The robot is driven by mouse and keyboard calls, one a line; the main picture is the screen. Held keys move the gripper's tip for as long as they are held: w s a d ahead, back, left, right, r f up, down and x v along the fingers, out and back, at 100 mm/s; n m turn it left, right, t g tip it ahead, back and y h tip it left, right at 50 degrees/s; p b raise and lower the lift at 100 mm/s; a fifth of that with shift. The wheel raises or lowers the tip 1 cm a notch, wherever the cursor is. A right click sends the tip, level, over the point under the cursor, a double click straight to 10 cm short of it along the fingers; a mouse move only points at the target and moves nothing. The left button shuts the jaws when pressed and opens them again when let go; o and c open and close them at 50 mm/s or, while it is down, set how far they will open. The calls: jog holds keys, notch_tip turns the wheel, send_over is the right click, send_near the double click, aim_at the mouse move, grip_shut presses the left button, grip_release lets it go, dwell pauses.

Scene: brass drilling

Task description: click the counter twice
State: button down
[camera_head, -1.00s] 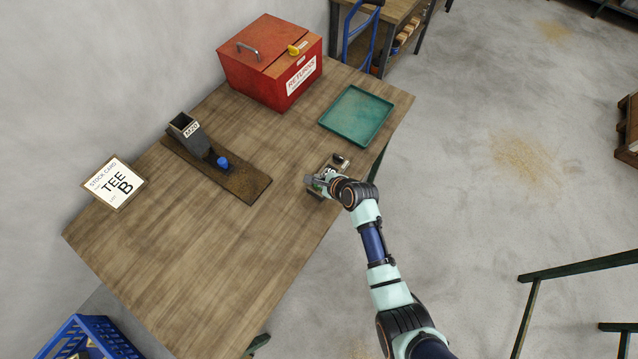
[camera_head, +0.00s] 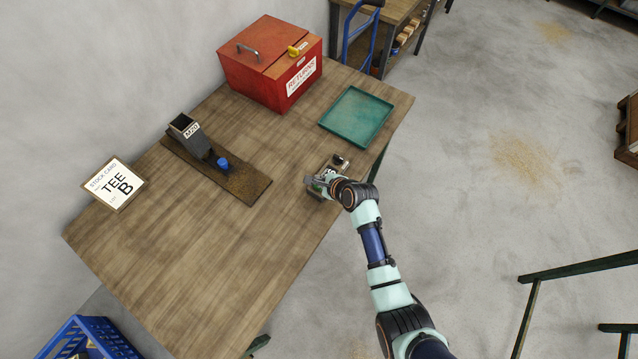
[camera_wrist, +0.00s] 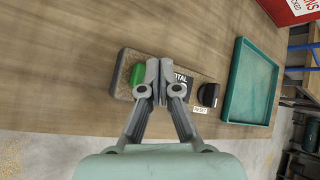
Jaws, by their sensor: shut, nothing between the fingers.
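The counter (camera_wrist: 125,86) is a small block with a speckled top lying on the wooden table. In the wrist view it has a green button (camera_wrist: 138,74) at its left part, a label reading "TOTAL" in part, and a dark knob (camera_wrist: 208,94) with a "RESET" tag at its right. My gripper (camera_wrist: 158,66) is shut and empty, its fingertips over the counter just right of the green button. The fingers hide the middle of the counter, and I cannot tell whether they touch it. In the head view my arm covers much of the counter (camera_head: 338,161).
A green tray (camera_head: 357,116) lies behind the counter near the table's right edge. A red returns box (camera_head: 262,52) stands at the back. A dark board with a chute (camera_head: 240,184) and a stock card (camera_head: 113,184) are to the left. The table's (camera_head: 170,260) front is clear.

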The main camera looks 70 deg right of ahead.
jog(key=shift+f, duration=0.1)
jog(key=shift+f, duration=0.3)
jog(key=shift+f+b, duration=0.45)
jog(key=shift+f, duration=0.2)
dwell(0.7)
jog(key=shift+r, duration=0.1)
jog(key=shift+r+p, duration=1)
jog(key=shift+p, duration=0.2)
notch_tip(320, 180, up, 5)
jog(key=p, duration=0.5)
dwell(0.6)
